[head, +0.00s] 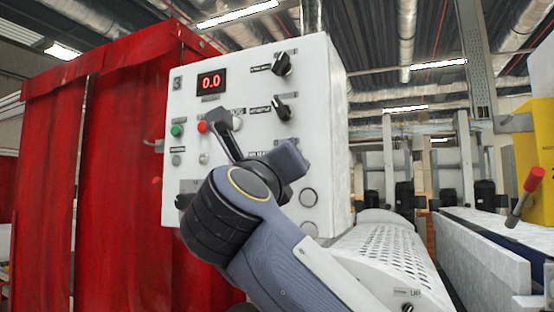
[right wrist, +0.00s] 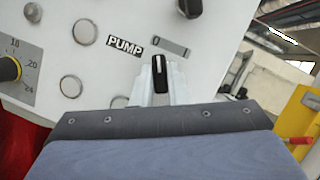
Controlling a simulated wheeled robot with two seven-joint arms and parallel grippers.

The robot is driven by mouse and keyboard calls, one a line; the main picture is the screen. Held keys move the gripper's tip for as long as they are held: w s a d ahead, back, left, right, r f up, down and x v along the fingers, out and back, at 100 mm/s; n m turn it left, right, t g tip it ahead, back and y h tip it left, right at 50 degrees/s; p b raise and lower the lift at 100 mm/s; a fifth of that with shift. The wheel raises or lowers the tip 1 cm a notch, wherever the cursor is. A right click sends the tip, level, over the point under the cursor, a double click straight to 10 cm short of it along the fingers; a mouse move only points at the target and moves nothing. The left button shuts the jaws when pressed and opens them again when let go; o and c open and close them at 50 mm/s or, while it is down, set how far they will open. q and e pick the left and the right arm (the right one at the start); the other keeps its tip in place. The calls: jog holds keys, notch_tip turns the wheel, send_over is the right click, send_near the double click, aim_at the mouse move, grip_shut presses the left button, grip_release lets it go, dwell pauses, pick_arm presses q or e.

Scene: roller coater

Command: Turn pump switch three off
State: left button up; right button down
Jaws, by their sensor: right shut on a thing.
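The pump switch (right wrist: 159,75) is a small black knob with a white line, on a white control panel (head: 231,65) marked 3. In the right wrist view it is beside the PUMP label, under a strip with a 0 at its left end. Its white line points up toward that 0. My right gripper (right wrist: 161,92) is shut on the knob, with pale fingertips on both sides of it. In the head view my right gripper (head: 288,160) is at the panel's lower right and hides the switch. My left gripper is not in view.
Two more black knobs, an upper one (head: 282,64) and a lower one (head: 281,107), sit above the gripper. A red display (head: 211,82) reads 0.0. Red curtains (head: 112,150) hang at left. A perforated cover (head: 385,255) and yellow equipment (head: 535,150) stand at right.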

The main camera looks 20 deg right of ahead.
jog(key=shift+n+y, duration=0.4)
jog(key=shift+n, duration=0.2)
jog(key=c, duration=1.4)
grip_release()
jog(key=shift+c, duration=0.2)
jog(key=b+v, duration=0.2)
jog(key=v, duration=0.5)
jog(key=shift+s+a+f, duration=0.15)
jog(key=shift+s+a, duration=0.1)
jog(key=shift+s, duration=0.05)
